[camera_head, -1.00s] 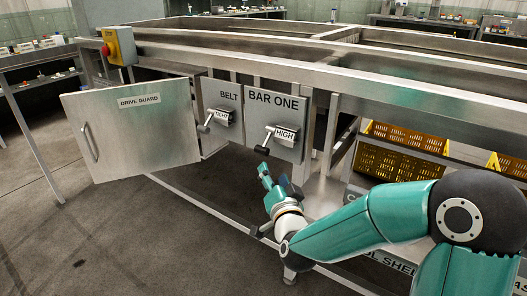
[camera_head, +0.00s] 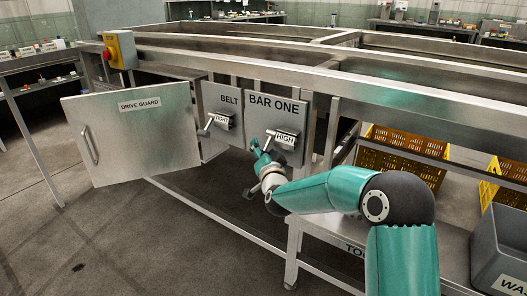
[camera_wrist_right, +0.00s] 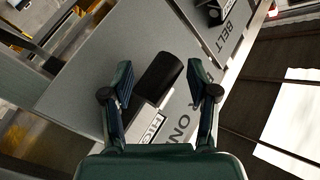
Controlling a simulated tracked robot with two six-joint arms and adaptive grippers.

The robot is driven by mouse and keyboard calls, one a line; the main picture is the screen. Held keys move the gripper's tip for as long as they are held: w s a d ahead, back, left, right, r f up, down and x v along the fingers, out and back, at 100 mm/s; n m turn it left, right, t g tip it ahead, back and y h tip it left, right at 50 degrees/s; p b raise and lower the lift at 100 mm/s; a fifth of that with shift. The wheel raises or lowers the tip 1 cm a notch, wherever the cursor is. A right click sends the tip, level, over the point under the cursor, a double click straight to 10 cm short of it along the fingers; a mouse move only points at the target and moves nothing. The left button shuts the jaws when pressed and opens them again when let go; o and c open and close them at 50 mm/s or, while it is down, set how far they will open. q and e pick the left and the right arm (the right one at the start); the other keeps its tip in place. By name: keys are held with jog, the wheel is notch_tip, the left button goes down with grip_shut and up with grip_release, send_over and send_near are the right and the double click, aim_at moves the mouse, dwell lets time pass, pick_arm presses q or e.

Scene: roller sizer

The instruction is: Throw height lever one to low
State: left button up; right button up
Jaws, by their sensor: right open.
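The BAR ONE panel (camera_head: 275,103) is a grey plate on the machine frame. Its lever (camera_head: 271,133) has a black grip, and its tag (camera_head: 286,139) reads HIGH. My right gripper (camera_head: 257,148) is just below and left of this lever in the head view. In the right wrist view my right gripper (camera_wrist_right: 159,66) is open, with the lever's black grip (camera_wrist_right: 160,77) showing between its two fingers. Whether the fingers touch the grip cannot be told. The HIGH tag (camera_wrist_right: 152,125) is partly hidden by the gripper. My left gripper is not in view.
The BELT panel (camera_head: 225,98), with its own lever tagged TIGHT (camera_head: 221,121), stands close on the left. The DRIVE GUARD door (camera_head: 135,140) hangs open further left. Yellow crates (camera_head: 402,160) and a grey bin (camera_head: 500,245) are at the right. The floor in front is clear.

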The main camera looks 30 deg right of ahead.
grip_shut()
dwell(0.3)
